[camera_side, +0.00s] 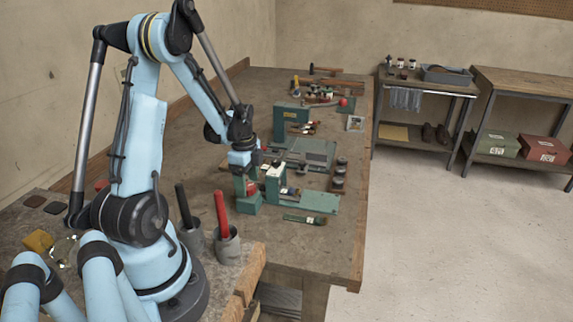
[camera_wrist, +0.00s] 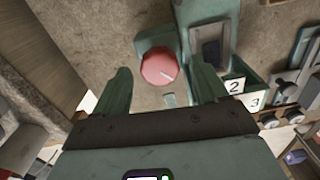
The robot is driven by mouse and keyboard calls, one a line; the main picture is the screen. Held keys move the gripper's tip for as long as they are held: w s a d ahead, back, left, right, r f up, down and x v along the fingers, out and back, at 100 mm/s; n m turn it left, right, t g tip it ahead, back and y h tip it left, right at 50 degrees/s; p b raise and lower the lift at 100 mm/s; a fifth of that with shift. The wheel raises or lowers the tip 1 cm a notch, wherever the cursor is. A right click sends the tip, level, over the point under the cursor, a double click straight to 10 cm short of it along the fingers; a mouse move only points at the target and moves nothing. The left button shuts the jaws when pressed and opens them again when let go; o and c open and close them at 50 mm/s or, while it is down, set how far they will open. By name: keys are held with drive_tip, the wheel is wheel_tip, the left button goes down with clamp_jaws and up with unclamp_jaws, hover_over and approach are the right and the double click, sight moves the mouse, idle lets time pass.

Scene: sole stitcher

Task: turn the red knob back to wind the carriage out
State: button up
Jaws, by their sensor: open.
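The red knob (camera_wrist: 159,67), round with a short white mark on its face, sits on a green block in the wrist view. In the side view, a small red patch of the knob (camera_side: 251,187) shows just under my gripper (camera_side: 245,177). My gripper (camera_wrist: 160,73) is open, with one green finger on each side of the knob in the wrist view. I see gaps between the fingers and the knob there. A green housing with a dark recessed part (camera_wrist: 209,48) stands right of the knob. I cannot tell which part is the carriage.
The bench (camera_side: 330,245) also holds a green machine (camera_side: 291,120), a flat green plate (camera_side: 319,202) and a cup with a red handle (camera_side: 226,244). The bench front is mostly clear.

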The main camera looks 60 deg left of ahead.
drive_tip(key=shift+f, duration=0.45)
drive_tip(key=c, duration=1.1)
drive_tip(key=shift+o, duration=0.2)
